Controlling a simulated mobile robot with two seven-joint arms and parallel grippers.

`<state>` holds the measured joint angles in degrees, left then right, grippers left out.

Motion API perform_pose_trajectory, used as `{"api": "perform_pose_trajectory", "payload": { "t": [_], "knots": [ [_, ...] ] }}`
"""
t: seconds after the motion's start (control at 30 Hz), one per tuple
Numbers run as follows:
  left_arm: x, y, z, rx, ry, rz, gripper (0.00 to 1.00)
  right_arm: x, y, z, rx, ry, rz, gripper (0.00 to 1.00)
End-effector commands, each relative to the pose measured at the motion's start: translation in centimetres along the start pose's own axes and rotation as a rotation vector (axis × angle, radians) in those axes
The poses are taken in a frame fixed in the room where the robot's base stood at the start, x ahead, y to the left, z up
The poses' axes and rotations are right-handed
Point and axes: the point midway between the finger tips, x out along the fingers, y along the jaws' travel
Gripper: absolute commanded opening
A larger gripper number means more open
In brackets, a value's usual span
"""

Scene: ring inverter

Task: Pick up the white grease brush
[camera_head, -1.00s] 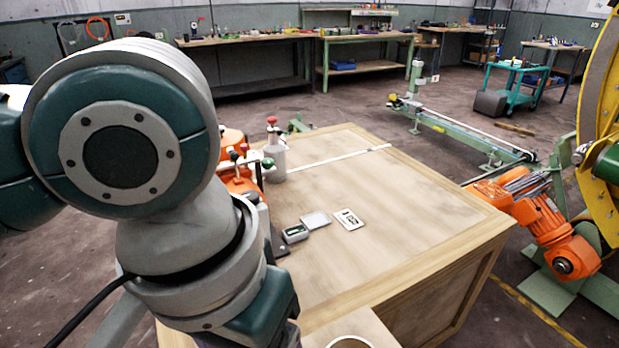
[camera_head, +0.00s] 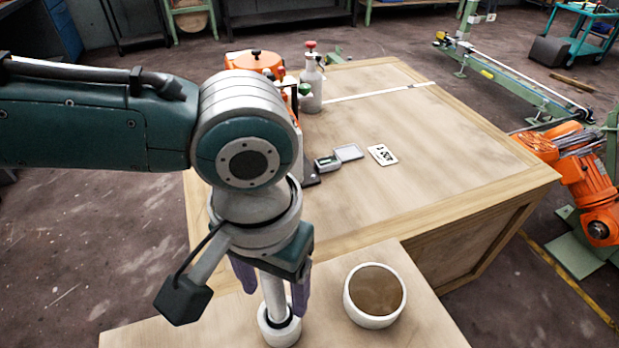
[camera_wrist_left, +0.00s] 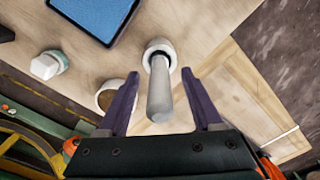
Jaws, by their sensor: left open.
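The white grease brush (camera_head: 272,296) stands upright in a small white holder (camera_head: 280,336) on the near wooden bench. My left gripper (camera_head: 272,288) points down with its purple fingers apart, one on each side of the brush handle. In the left wrist view the pale brush (camera_wrist_left: 159,97) runs between the two open fingers (camera_wrist_left: 160,74), with a gap visible on both sides. Its lower end sits in the round white holder (camera_wrist_left: 158,47). The brush's upper end is hidden under the gripper in the head view. My right gripper is not in view.
A white bowl with brown contents (camera_head: 375,290) stands just right of the brush. The left wrist view also shows a blue-topped tray (camera_wrist_left: 95,14) and a white jar (camera_wrist_left: 45,65). A larger wooden table (camera_head: 440,160) carries a bottle (camera_head: 312,84) and a white card (camera_head: 382,155).

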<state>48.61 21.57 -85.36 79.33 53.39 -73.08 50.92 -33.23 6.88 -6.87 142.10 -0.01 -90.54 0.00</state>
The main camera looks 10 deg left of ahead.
Motion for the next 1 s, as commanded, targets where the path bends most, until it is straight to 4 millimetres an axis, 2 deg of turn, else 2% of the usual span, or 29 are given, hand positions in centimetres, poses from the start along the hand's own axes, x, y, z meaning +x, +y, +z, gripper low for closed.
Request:
{"api": "perform_pose_trajectory", "payload": {
  "t": [0.23,0.8,0.83,1.0],
  "knots": [
    [0.18,0.04,0.01,0.002,0.000,0.001,0.67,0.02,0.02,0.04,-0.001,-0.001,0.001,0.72],
    [0.14,0.03,-0.01,0.001,0.001,0.000,0.03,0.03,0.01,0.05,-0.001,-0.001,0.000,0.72],
    [0.14,0.03,-0.01,0.001,0.001,0.000,0.00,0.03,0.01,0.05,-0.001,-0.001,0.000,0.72],
    [0.14,0.03,-0.01,0.001,0.001,0.000,0.00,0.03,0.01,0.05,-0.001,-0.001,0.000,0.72]
  ]
}}
